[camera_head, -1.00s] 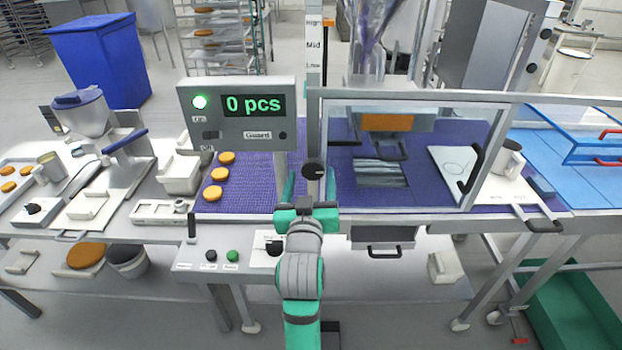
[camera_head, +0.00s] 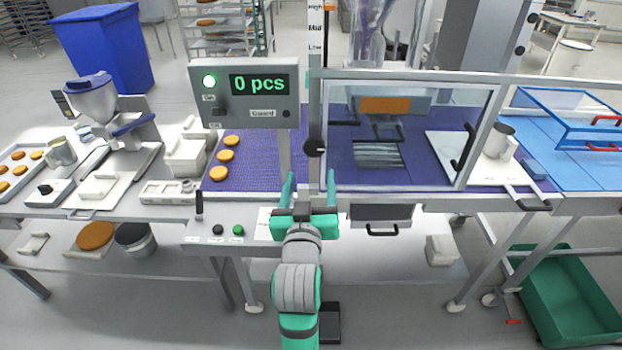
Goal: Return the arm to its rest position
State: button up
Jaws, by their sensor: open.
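My gripper (camera_head: 311,190) is at the end of my green and grey arm, in the lower middle of the head view. Its two green fingers point up and away from me, spread apart, with nothing between them. It is in front of the black round knob (camera_head: 314,148) on the height post, over the front edge of the machine. My arm reaches forward from the bottom of the picture. The gripper hides part of the front control panel (camera_head: 215,246).
A display box (camera_head: 245,95) reads "0 pcs" with a green light. Three orange rounds (camera_head: 226,155) lie on the purple belt (camera_head: 256,160). A clear guard frame (camera_head: 480,140) stands at right. A green crate (camera_head: 568,300) is on the floor at right. A blue bin (camera_head: 103,50) stands behind left.

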jog(key=s+f+g+y, duration=0.1)
jog(key=s+f, duration=0.7)
jog(key=f, duration=0.3)
jog(key=s+f, duration=0.9)
jog(key=f, duration=0.2)
jog(key=s+f, duration=0.2)
jog(key=s, duration=1.1)
jog(key=s+f+g, duration=0.1)
jog(key=s+f, duration=0.1)
jog(key=s, duration=1.1)
jog(key=shift+d+f+m+g, duration=0.25)
jog(key=shift+f+m+g, duration=0.05)
jog(key=shift+f+m, duration=0.1)
